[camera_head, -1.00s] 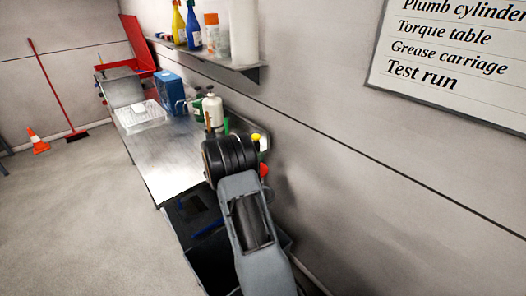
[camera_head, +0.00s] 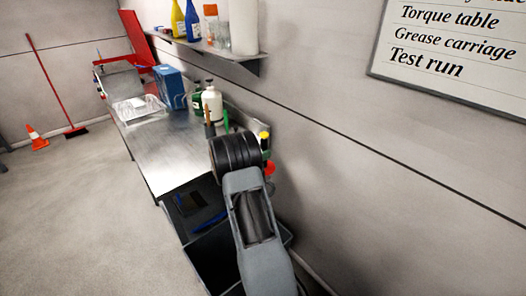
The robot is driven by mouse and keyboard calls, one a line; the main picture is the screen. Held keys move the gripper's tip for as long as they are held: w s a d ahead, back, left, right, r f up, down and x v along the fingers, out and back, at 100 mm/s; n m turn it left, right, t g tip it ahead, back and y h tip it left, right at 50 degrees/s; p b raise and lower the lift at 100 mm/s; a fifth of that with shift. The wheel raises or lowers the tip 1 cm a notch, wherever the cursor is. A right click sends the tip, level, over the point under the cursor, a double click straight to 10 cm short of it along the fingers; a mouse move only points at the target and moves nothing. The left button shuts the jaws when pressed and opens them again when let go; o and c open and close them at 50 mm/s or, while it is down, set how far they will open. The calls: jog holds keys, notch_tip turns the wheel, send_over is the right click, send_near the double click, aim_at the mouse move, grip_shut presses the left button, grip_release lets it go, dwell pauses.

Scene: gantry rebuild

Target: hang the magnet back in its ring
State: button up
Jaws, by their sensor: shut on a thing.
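My arm reaches up from the bottom of the head view toward the near right corner of the bench. Its dark ribbed joint hides the arm's end, and my gripper is out of sight. I cannot make out the magnet or its ring. Just right of the joint, by the wall, a yellow-topped thing (camera_head: 264,136) and a red thing (camera_head: 270,168) show in part. I cannot tell what they are or whether either touches my gripper.
The steel bench (camera_head: 160,160) is bare in front. A clear tray (camera_head: 138,108), a blue box (camera_head: 168,86) and a white pump bottle (camera_head: 212,102) stand farther back. A shelf (camera_head: 215,50) with bottles hangs above. A dark bin (camera_head: 215,255) stands below my arm.

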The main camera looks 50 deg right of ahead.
jog(key=shift+f+b, duration=3.7)
jog(key=shift+f, duration=1.45)
jog(key=shift+f+b, duration=0.5)
jog(key=shift+f, duration=0.05)
jog(key=o, duration=1.1)
jog(key=shift+f, duration=0.1)
